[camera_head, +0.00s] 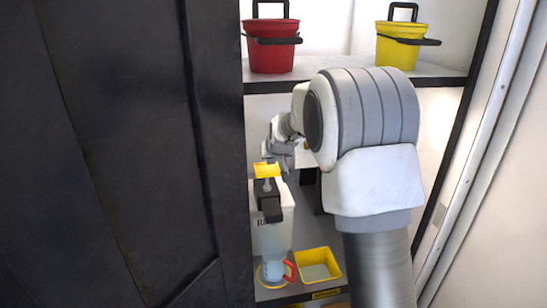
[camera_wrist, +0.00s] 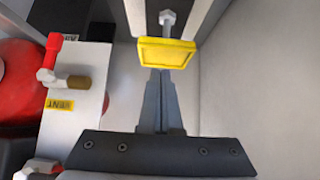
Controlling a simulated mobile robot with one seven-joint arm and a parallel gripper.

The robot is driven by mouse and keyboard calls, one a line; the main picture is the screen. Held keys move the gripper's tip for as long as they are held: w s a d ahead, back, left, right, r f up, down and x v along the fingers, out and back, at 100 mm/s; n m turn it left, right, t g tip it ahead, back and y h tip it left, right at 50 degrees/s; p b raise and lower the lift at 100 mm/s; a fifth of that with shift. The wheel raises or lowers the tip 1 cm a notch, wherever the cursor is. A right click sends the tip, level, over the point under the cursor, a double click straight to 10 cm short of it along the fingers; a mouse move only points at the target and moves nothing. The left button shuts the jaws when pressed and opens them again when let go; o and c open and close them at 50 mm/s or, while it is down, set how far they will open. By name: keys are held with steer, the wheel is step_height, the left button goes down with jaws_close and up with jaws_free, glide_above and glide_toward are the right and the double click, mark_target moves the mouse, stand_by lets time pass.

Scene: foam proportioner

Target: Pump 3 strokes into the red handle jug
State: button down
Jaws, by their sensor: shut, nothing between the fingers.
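The red handle jug (camera_head: 274,271) stands low in the cabinet, under the spout side of the dispenser. It looks pale blue with a red handle on its right. Above it is a pale translucent tank (camera_head: 272,238) with a black pump head (camera_head: 268,205). A yellow pump pad (camera_head: 267,170) sits on a metal rod at the top; the pad (camera_wrist: 166,52) also shows in the wrist view. My gripper (camera_wrist: 160,75) is shut and empty, its fingertips right by the pad's near edge. I cannot tell whether they touch it.
A yellow tray (camera_head: 326,254) sits right of the jug. A red bucket (camera_head: 272,50) and a yellow bucket (camera_head: 400,48) stand on the upper shelf. A dark door (camera_head: 110,150) bounds the left. A red-levered valve (camera_wrist: 54,50) with a VENT label is left of my gripper.

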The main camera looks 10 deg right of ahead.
mark_target(271, 176)
steer(key=shift+x, duration=2.1)
steer(key=shift+f, duration=0.1)
step_height(271, 176, down, 5)
steer(key=b, duration=0.4)
steer(key=shift+s, duration=0.1)
